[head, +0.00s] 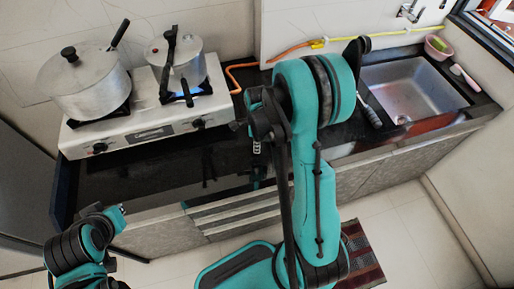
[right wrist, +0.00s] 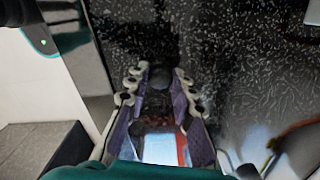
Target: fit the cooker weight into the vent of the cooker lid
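The smaller metal pot (head: 187,66) on the right burner looks like the cooker. Its lid (head: 160,50) has black fittings across the top; the vent is too small to make out. My right gripper (head: 257,148) is mostly hidden behind my arm, low over the black counter, right of the stove. In the right wrist view, my right gripper (right wrist: 161,75) has its fingers apart. A dark round shape (right wrist: 158,78) shows between them; I cannot tell whether it is the cooker weight or a reflection. My left gripper (head: 121,209) is at the lower left, its fingers unclear.
A larger lidded pot (head: 88,84) stands on the left of the white stove (head: 140,138). A blue flame burns under the smaller pot. An orange hose (head: 238,68) runs along the wall. The sink (head: 410,88) is at the right. The front counter (head: 130,178) is clear.

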